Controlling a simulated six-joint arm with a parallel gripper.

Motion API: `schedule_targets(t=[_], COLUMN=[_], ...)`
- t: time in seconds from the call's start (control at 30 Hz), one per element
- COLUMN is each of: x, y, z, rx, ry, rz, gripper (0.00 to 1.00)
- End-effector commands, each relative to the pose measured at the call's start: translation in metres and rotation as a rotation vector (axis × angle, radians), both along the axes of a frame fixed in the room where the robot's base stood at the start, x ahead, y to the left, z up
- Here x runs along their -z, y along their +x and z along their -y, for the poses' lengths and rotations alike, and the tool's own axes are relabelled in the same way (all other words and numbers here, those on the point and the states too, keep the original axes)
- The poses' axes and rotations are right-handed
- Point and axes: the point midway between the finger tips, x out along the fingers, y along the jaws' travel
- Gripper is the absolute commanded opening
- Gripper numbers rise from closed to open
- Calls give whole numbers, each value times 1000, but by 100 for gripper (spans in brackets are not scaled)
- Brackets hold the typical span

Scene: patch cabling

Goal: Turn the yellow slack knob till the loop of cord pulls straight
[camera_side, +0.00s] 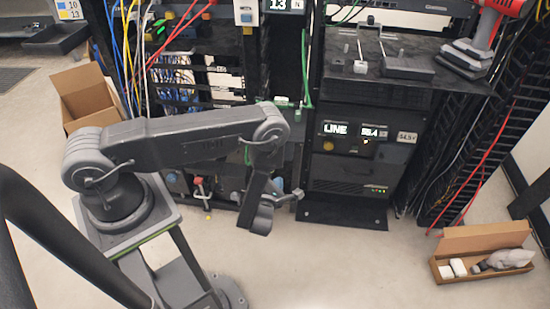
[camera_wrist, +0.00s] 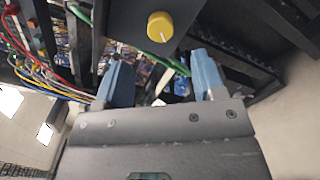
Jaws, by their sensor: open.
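In the wrist view the yellow knob (camera_wrist: 160,26) sits on a dark panel, past my fingertips and roughly centred between them. My gripper (camera_wrist: 158,57) is open, its two blue-grey fingers spread wide, with nothing held between them. The knob is apart from both fingers. A green cord (camera_wrist: 179,66) runs slantwise near the knob; I cannot tell whether it is the loop. In the side view my gripper (camera_side: 284,193) hangs low before the rack.
A black unit with a lit "LINE" display (camera_side: 335,128) stands right of my gripper. Red, blue and yellow cables (camera_wrist: 40,60) crowd the left of the wrist view. An open carton (camera_side: 90,97) and a shallow box (camera_side: 484,262) lie on the floor.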

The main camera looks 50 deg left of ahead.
Motion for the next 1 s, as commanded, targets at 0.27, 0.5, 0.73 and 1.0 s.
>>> schedule_targets(t=[0.27,0.5,0.73,1.0], x=[0,0,0,0], y=[39,56,59,59], z=[-40,-56,-59,-59], rx=[-4,0,1,1], ry=[-1,-1,0,0], rz=[2,-1,-2,-1], gripper=[63,63,63,49])
